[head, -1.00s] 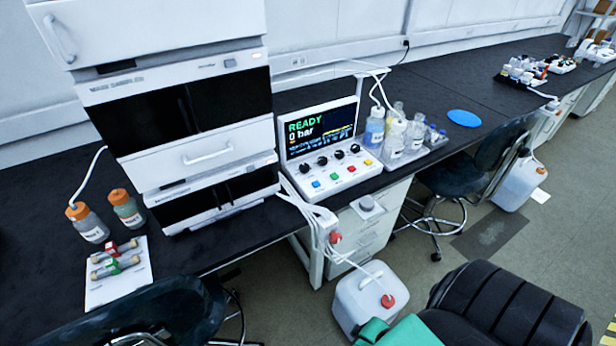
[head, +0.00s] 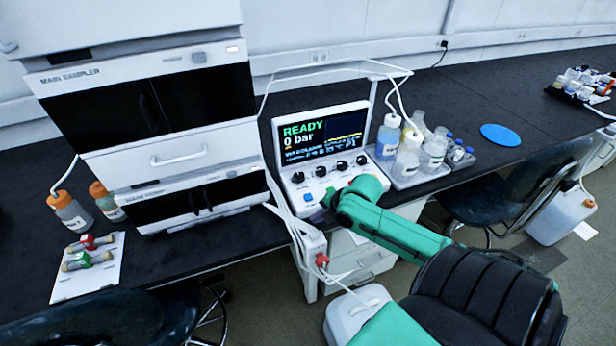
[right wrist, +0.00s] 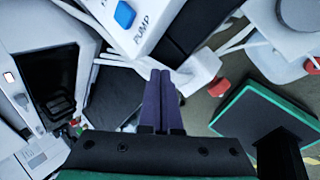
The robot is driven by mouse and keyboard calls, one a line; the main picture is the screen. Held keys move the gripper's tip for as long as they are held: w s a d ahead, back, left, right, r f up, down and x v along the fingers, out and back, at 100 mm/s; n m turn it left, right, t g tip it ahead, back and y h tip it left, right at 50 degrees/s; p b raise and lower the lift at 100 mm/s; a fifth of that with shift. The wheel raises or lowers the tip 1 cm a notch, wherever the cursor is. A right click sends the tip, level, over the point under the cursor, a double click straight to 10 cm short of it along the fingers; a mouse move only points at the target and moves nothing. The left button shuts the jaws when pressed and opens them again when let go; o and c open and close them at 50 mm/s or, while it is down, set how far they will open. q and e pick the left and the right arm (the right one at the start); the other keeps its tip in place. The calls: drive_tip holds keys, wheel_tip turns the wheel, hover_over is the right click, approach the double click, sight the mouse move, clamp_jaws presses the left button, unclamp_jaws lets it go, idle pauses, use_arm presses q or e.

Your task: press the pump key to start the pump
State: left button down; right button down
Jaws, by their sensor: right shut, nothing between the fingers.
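The control unit's screen (head: 322,135) reads READY and 0 bar. Below it is a white sloped panel with black knobs and a blue key (head: 308,197). In the right wrist view the blue key (right wrist: 125,14) sits at the top with the label PUMP beside it. My right gripper (head: 327,201) is at the panel's front edge, just right of the blue key, and its arm hides the other colored keys. In the right wrist view its shut, empty fingers (right wrist: 160,75) point up, below the panel's edge and apart from the key. My left gripper is not in view.
A sampler stack (head: 150,110) stands left of the panel. A grey tray (head: 410,180) of bottles stands to its right. White tubes (head: 290,215) hang at the panel's front left edge. A white card (head: 85,285) with vials lies at the left. A blue disc (head: 500,134) lies at the right.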

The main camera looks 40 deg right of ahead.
drive_tip(key=w+d+r+n+t, duration=0.2)
drive_tip(key=w+d+r+n, duration=0.2)
drive_tip(key=w+r+n, duration=0.4)
wheel_tip(320, 180, up, 3)
drive_tip(key=shift+r+n+y, duration=0.1)
drive_tip(key=shift+n+y, duration=0.3)
drive_tip(key=shift+n, duration=0.5)
drive_tip(key=b, duration=0.9)
hover_over(311, 199)
wheel_tip(311, 199, down, 8)
drive_tip(key=shift+w+f, duration=0.1)
drive_tip(key=shift+f, duration=0.4)
